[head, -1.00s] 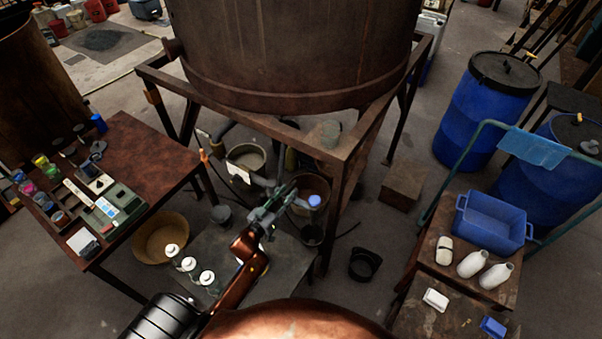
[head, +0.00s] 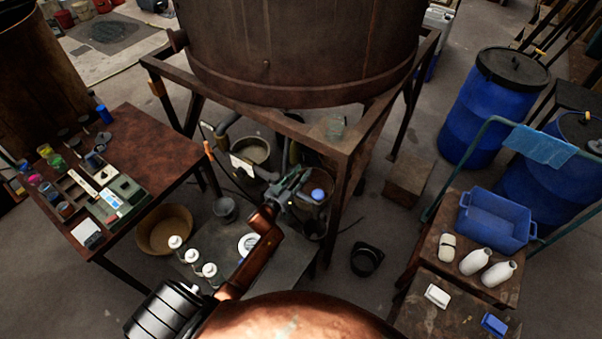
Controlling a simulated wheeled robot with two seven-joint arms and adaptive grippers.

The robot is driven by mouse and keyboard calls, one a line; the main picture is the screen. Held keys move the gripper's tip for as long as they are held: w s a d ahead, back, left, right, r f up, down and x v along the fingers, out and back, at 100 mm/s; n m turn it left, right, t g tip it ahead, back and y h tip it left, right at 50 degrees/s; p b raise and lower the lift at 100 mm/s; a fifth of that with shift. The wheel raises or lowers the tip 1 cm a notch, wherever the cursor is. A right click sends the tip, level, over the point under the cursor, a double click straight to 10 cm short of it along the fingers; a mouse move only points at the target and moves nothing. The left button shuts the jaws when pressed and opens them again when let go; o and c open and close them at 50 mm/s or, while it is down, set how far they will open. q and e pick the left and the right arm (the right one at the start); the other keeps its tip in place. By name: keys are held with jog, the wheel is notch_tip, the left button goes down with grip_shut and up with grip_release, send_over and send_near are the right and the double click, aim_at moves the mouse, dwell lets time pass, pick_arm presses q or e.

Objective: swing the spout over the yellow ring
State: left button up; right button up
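My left gripper (head: 297,176) is beneath the big brown vat (head: 300,50), among the pipes and buckets between the stand's legs. It is small and dark here, and I cannot tell whether its fingers are open or touch anything. A grey pipe (head: 224,122) bends down under the vat at the left. A grey pipe with a white tag (head: 242,165) runs below it; I cannot tell for sure which part is the spout. A grey-rimmed bucket (head: 253,150) stands behind the tag. A blue-topped item (head: 318,194) is just right of my gripper. I cannot make out a yellow ring. My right gripper is not in view.
The stand's front leg (head: 337,205) is close to the right of my gripper. A low grey table (head: 285,262) with white-capped bottles (head: 192,256) lies below my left arm. A tan basin (head: 165,232) is at the left, a black ring-shaped object (head: 366,259) on open floor at the right.

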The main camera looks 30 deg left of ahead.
pick_arm(q)
grip_shut()
dwell(0.6)
